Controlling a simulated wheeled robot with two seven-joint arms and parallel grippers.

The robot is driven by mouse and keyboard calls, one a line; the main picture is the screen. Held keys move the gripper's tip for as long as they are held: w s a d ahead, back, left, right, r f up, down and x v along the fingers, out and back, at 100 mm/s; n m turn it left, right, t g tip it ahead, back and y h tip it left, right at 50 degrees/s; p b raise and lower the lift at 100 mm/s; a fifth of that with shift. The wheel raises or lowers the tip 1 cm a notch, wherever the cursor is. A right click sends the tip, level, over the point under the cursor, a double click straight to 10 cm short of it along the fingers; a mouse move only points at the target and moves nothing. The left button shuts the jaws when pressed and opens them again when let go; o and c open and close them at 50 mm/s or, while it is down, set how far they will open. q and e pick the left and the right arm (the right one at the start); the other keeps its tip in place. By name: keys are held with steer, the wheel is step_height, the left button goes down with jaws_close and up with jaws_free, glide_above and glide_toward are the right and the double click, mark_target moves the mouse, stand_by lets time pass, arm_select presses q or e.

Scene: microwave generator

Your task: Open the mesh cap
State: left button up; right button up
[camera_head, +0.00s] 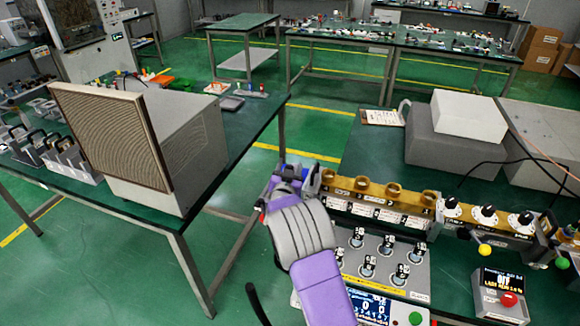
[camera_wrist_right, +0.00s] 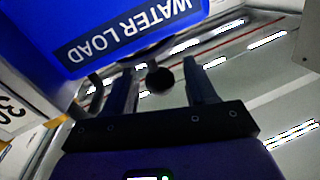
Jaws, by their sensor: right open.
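I cannot pick out a mesh cap with certainty in either view. My right gripper (camera_head: 284,182) is at the left end of the brown rail on the right table, partly hidden by my own wrist. In the right wrist view my right gripper (camera_wrist_right: 160,75) has its two fingers apart. A dark round knob (camera_wrist_right: 160,80) shows between the fingers; I cannot tell whether they touch it. A blue block marked WATER LOAD (camera_wrist_right: 130,30) is just beyond the fingers, at the upper left. My left gripper is not in view.
A brown rail (camera_head: 390,188) with several round openings runs right from my gripper. A panel of several black-topped fittings (camera_head: 405,272) lies in front. A box with a ribbed front (camera_head: 110,135) stands on the left table. Open floor (camera_head: 240,185) lies between the tables.

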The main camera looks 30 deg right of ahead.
steer(key=shift+x, duration=1)
jaws_close()
